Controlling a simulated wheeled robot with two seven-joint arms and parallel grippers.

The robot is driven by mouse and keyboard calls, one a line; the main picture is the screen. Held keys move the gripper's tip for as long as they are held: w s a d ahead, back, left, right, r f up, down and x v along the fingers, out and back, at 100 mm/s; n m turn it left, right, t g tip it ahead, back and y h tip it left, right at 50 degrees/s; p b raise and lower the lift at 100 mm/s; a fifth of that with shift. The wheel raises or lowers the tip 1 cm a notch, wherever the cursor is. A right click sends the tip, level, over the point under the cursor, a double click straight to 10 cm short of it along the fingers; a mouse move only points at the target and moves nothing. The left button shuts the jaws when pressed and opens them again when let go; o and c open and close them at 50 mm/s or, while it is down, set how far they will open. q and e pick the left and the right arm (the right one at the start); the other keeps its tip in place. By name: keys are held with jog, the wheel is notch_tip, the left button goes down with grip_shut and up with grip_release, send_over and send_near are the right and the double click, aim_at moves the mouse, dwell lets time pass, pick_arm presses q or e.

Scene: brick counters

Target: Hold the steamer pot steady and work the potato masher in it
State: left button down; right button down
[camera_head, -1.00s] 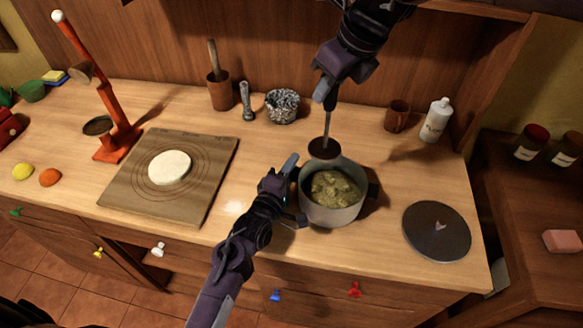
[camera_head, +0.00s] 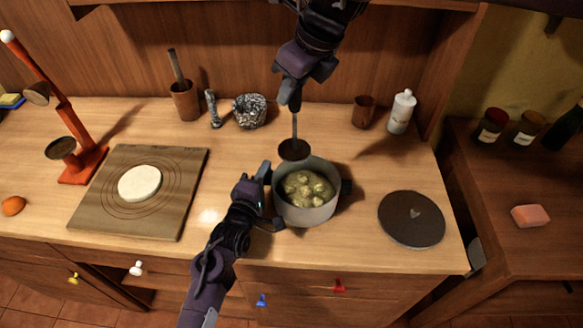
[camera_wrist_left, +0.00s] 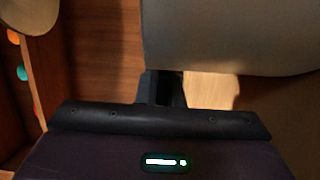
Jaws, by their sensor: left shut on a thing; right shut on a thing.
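The grey steamer pot (camera_head: 308,214) stands on the counter with yellowish potato chunks (camera_head: 305,187) in it. My left gripper (camera_head: 268,196) is at the pot's left side, shut on its left handle, which the gripper mostly hides. In the left wrist view the pot wall (camera_wrist_left: 225,35) fills the upper right. The potato masher (camera_head: 294,149) hangs head down, its dark round head just above the pot's back rim, apart from the potatoes. My right gripper (camera_head: 293,97) comes from above and is shut on the masher's handle.
A dark round lid (camera_head: 411,219) lies right of the pot. A board (camera_head: 172,204) with a dough disc (camera_head: 139,183) lies to the left. Behind are a brown cup (camera_head: 363,112), a white bottle (camera_head: 402,112), a stone mortar (camera_head: 249,111) and a utensil holder (camera_head: 185,102).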

aim_at(291, 149)
notch_tip(291, 149, down, 2)
jog(key=n+g, duration=0.1)
jog(key=n, duration=0.1)
jog(key=n+g, duration=0.1)
jog(key=n, duration=0.1)
jog(key=shift+s+f+n, duration=0.1)
jog(key=shift+f+n, duration=0.1)
jog(key=shift+n, duration=0.2)
jog(key=f+n, duration=0.1)
jog(key=n, duration=0.1)
jog(key=n+g, duration=0.1)
jog(key=n, duration=0.1)
jog(key=shift+s+a+f+y, duration=0.1)
jog(key=shift+s+f+y, duration=0.1)
jog(key=shift+f+y, duration=0.2)
jog(key=shift+f, duration=5.25)
jog(key=shift+f, duration=0.15)
jog(key=shift+f, duration=0.95)
jog(key=shift+r, duration=1.05)
